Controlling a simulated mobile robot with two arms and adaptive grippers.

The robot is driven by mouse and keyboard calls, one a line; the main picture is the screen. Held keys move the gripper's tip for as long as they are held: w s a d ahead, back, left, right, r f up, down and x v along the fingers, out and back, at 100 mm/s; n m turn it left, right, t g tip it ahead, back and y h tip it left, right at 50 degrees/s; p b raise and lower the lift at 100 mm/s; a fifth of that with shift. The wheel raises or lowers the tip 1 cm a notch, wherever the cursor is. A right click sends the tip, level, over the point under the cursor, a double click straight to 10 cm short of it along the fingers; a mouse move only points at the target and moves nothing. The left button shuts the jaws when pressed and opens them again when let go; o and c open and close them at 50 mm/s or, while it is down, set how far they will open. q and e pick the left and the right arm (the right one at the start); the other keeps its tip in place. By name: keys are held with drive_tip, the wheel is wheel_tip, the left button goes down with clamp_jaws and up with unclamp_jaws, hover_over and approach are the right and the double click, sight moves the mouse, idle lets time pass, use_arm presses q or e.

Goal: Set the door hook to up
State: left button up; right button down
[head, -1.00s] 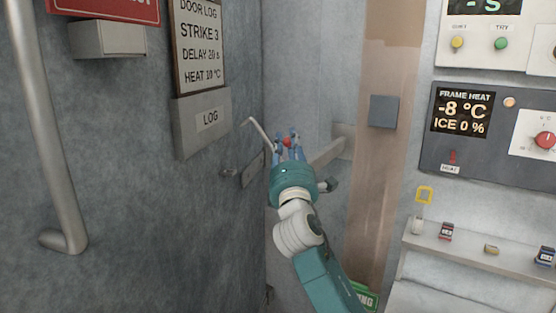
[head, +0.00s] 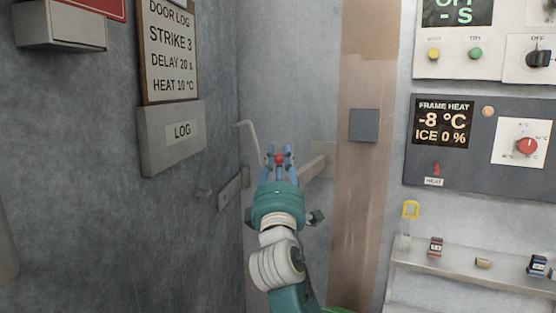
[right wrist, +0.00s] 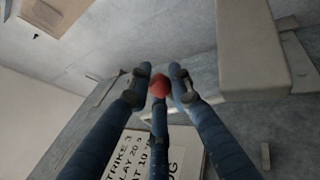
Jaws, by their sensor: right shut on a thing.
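The door hook (head: 252,140) is a thin pale rod with a bent tip. In the head view it slants up and left from beside my right gripper, near the corner between door and wall. Its lower part is hidden by the fingers. A red knob (head: 280,158) sits between the fingertips of my right gripper (head: 279,156), which is shut on it. The knob also shows in the right wrist view (right wrist: 158,86), with blue fingers around it. My left gripper is not in view.
A metal plate (head: 233,188) is on the grey door at left, under the LOG box (head: 172,136). A pale bar (head: 312,167) sticks out behind the gripper. Control panels (head: 478,150) and a shelf (head: 470,268) with small items are at right.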

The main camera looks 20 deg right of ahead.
drive_tip(key=shift+f, duration=0.1)
drive_tip(key=c, duration=1.6)
unclamp_jaws()
drive_tip(key=shift+a, duration=0.1)
drive_tip(key=shift+o, duration=0.2)
drive_tip(key=v, duration=1.2)
